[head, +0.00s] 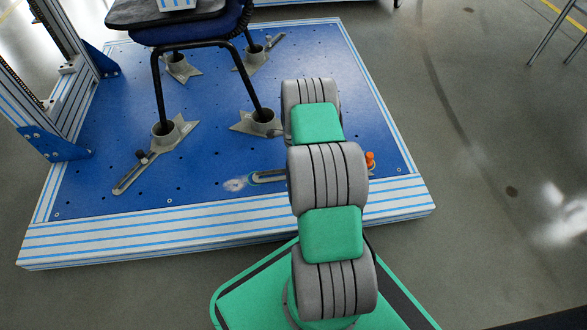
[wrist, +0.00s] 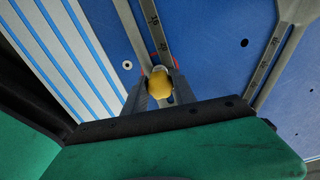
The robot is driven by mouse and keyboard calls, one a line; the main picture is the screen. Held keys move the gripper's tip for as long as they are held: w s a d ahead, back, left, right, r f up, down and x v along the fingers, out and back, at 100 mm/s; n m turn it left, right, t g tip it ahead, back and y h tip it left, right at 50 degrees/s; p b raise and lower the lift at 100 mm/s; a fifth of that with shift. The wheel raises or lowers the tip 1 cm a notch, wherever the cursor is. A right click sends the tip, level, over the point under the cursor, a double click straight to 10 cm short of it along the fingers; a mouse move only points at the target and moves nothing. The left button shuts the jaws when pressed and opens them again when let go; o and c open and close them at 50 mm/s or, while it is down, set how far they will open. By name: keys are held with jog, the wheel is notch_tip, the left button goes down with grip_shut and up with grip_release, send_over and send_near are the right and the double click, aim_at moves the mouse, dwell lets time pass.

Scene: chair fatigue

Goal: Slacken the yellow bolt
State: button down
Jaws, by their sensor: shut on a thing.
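The yellow bolt (wrist: 159,85) shows in the middle of the wrist view, with its rounded yellow head toward me. My gripper (wrist: 160,75) is shut on it, one grey finger at each side. The bolt sits at a slotted grey clamp bar (wrist: 152,28) with dark markings, over the blue platform. A thin red line curves around the far side of the bolt. In the head view my own arm hides the gripper and probably the bolt.
The blue platform (head: 215,110) has a striped front edge (head: 130,235). Chair legs (head: 158,95) stand in grey clamp feet (head: 172,133) on it. A dark-knobbed clamp bar (head: 133,172) lies front left. A small orange piece (head: 370,160) shows right of my arm. A metal frame (head: 45,80) stands left.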

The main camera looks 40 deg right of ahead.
jog(key=n, duration=0.3)
jog(key=shift+n, duration=0.4)
jog(key=n, duration=0.3)
jog(key=shift+n, duration=0.3)
jog(key=n, duration=0.3)
jog(key=shift+n, duration=0.4)
jog(key=n, duration=0.4)
jog(key=c, duration=1)
grip_release()
jog(key=shift+c, duration=0.2)
